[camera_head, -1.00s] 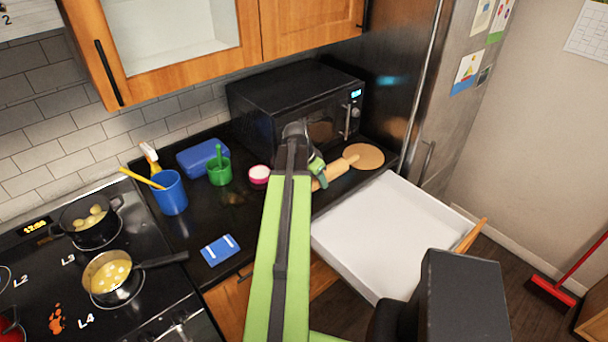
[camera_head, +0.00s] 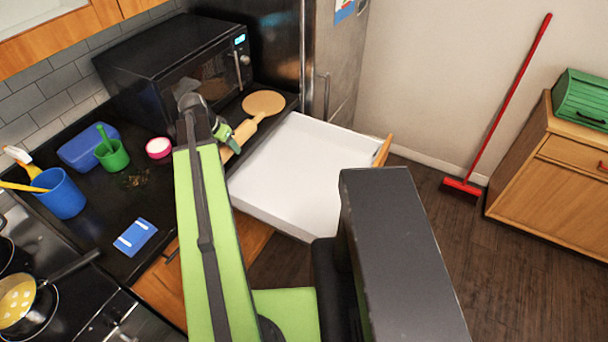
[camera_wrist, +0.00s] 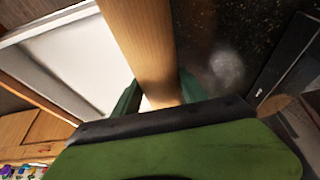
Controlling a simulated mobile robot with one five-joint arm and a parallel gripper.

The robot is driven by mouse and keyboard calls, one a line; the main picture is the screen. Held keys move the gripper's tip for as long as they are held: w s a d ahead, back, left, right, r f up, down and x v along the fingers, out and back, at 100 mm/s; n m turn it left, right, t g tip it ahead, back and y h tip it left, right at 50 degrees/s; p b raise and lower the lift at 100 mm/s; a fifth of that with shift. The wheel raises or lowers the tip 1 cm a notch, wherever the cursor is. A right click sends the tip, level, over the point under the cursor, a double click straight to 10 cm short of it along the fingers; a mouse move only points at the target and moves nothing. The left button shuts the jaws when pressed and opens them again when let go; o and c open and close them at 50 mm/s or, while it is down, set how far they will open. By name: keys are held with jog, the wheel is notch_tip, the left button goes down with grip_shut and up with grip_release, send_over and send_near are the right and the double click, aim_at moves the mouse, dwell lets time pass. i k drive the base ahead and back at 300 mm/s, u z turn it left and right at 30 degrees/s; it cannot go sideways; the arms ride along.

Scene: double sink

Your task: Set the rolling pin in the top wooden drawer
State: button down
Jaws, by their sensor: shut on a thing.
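The wooden rolling pin (camera_head: 243,133) shows at the end of my arm in the head view, over the counter beside the open drawer. My gripper (camera_head: 226,137) is at the pin, partly hidden by my arm. In the wrist view the pin (camera_wrist: 143,45) runs between the two green fingers of my gripper (camera_wrist: 158,97), which is shut on it. The top wooden drawer (camera_head: 300,175) is pulled out, with a white, empty-looking inside and a wooden front. It lies just right of the pin.
A round wooden board (camera_head: 263,102) lies on the counter near the pin. A black microwave (camera_head: 170,70) stands behind my gripper. A green cup (camera_head: 112,155), pink-and-white bowl (camera_head: 158,148) and blue cup (camera_head: 60,195) stand left. A fridge (camera_head: 335,70) rises behind the drawer.

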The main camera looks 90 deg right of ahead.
aim_at(300, 175)
jog(key=u, duration=0.4)
jog(key=k, duration=1.2)
jog(key=z, duration=0.4)
